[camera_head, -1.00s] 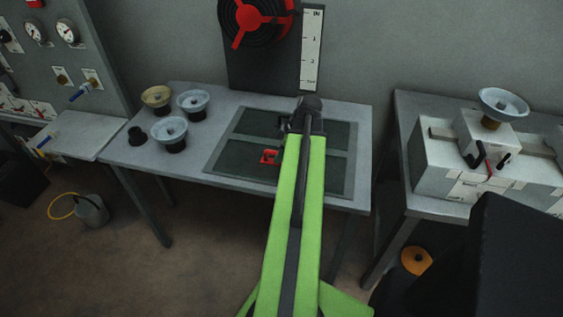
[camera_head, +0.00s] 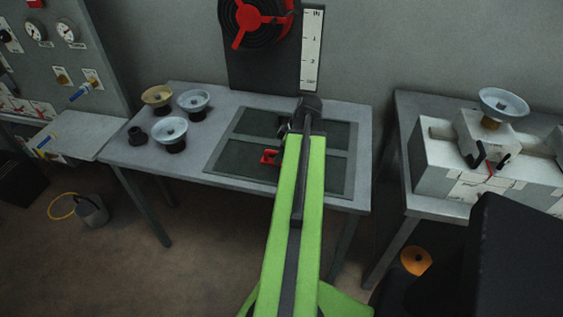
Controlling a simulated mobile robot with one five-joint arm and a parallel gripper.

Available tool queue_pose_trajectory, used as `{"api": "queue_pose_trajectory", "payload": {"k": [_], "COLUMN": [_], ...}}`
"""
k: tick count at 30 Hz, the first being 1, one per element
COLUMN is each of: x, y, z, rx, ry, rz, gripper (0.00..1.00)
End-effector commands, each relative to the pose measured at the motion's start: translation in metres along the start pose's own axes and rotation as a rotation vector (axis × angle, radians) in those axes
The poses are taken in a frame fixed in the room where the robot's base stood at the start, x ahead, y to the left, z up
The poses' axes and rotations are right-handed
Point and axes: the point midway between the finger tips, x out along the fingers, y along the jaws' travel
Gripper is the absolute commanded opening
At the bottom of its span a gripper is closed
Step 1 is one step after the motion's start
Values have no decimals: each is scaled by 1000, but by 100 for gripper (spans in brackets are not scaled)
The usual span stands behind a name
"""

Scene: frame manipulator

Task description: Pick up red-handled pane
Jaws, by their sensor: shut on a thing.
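The red handle (camera_head: 268,157) of the pane shows in the head view just left of my green arm, over the lower part of the dark framed panel on the middle table. The pane (camera_head: 243,156) is dark and hard to tell from the panel around it. My gripper (camera_head: 285,128) is small and mostly hidden behind my arm, just above the handle in the picture. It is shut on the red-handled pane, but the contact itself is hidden.
A black board with a red wheel (camera_head: 257,17) and a scale (camera_head: 312,48) rise behind. A side table (camera_head: 435,204) with white boxes is at right.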

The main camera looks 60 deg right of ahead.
Motion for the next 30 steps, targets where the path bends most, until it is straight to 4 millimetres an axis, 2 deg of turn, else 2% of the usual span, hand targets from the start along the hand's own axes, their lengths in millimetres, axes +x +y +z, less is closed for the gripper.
{"api": "queue_pose_trajectory", "payload": {"k": [17, 30], "x": [-2, -40], "y": [1, 0], "z": [-1, -16], "rx": [0, 1], "ry": [2, 2], "rz": [1, 1], "gripper": [0, 0]}}
